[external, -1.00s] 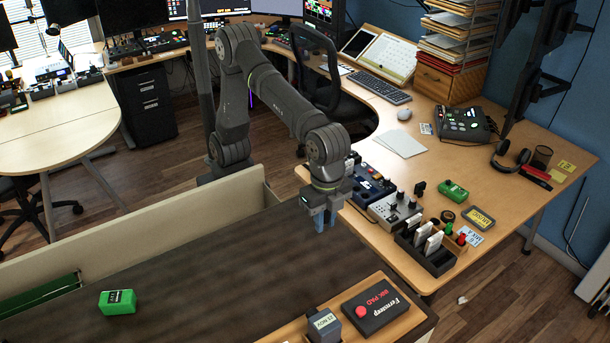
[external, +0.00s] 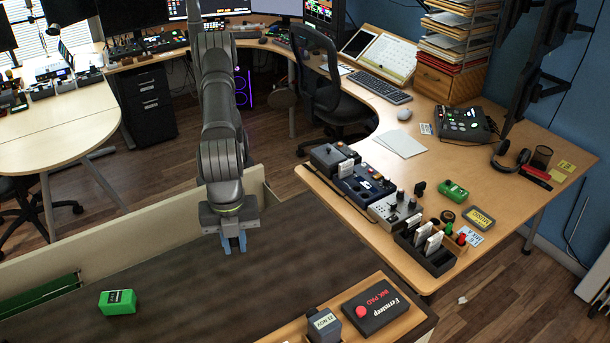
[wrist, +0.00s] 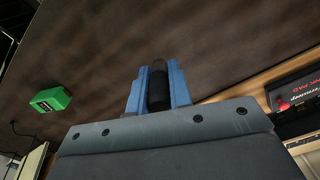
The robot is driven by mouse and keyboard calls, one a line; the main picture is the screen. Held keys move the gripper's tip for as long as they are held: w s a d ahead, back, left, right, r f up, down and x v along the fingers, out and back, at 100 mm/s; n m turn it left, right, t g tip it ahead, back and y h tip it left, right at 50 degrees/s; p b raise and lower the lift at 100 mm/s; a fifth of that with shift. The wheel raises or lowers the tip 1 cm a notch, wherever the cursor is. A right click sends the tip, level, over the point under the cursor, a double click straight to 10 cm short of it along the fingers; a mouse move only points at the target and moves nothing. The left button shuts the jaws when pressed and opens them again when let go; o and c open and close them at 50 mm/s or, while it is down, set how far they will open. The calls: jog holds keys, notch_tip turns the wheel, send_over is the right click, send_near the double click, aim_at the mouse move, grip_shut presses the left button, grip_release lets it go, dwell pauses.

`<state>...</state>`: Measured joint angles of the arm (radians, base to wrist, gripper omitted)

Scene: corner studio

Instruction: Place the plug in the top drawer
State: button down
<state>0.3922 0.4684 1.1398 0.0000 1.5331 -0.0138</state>
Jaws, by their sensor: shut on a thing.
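My gripper (external: 233,243) hangs over the dark wooden top, left of the right-hand desk, with its blue fingers pointing down. In the wrist view, the fingers (wrist: 157,84) are shut on a small black rounded piece, which looks like the plug (wrist: 158,88). Its lower end is hidden by the gripper body, and it cannot be made out in the external view. A black drawer cabinet (external: 150,105) stands under the far desk, and a wooden drawer box (external: 447,85) sits below the paper trays. Both look shut; I cannot tell which holds the top drawer.
A green box (external: 117,302) lies on the dark top (external: 200,290) at left. A wooden tray with a stamp (external: 324,325) and an ink pad (external: 376,306) is at front right. Devices crowd the right desk's near edge. The dark top's middle is clear.

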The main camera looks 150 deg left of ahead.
jog(key=s+d+r+m, duration=0.2)
jog(key=s+d, duration=0.4)
jog(key=d, duration=0.4)
jog(key=s+d+r+m, duration=0.25)
jog(key=s+d, duration=0.35)
jog(key=d, duration=0.5)
send_over(170, 302)
notch_tip(170, 302, down, 8)
jog(key=shift+r, duration=0.2)
jog(key=shift+f, duration=2)
jog(key=shift+f, duration=0.1)
jog(key=c, duration=1.7)
grip_release()
jog(key=o, duration=0.4)
